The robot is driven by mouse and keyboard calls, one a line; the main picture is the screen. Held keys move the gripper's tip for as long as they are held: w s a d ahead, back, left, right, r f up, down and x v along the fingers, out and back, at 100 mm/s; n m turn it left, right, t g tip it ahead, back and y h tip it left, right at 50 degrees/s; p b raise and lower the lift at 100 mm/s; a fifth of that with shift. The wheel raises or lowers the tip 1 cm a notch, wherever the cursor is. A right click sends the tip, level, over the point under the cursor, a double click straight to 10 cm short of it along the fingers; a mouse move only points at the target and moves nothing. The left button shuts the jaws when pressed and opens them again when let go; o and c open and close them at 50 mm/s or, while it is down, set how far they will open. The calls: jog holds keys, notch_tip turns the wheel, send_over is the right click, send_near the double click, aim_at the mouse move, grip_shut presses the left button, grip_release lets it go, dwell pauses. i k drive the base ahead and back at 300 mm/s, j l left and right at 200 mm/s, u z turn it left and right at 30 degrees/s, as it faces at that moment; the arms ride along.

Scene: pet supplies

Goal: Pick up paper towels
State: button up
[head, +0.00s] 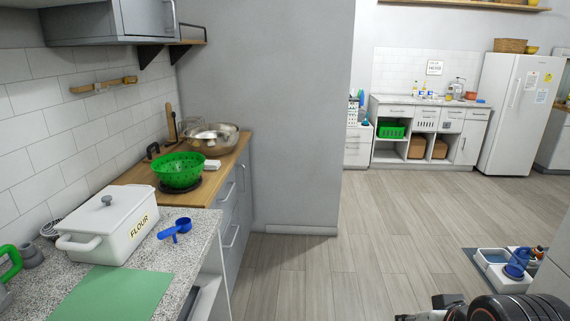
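I cannot make out a clear roll of paper towels. A small white stack (212,165) lies on the wooden counter, just right of the green colander; it is too small to tell whether it is paper towels. Dark, rounded parts of my arm show at the bottom right edge. The fingers of my gripper do not show.
A grey wall block (268,110) stands behind. A pet-bowl tray (484,258) lies at right on otherwise open floor (385,215).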

aim_at(209, 165)
jog(key=i+u, duration=0.1)
jog(key=i, duration=0.9)
jog(key=i+l, duration=0.15)
jog(key=i, duration=0.8)
jog(key=i+j+u, duration=0.1)
jog(key=i+u, duration=0.5)
jog(key=u, duration=0.2)
jog(key=i+u, duration=0.3)
jog(key=u, duration=0.15)
jog(key=i+l+u, duration=0.2)
jog(key=u, duration=0.2)
jog(key=i+u, duration=0.25)
jog(key=i+l+u, duration=0.1)
jog(key=i+u, duration=0.15)
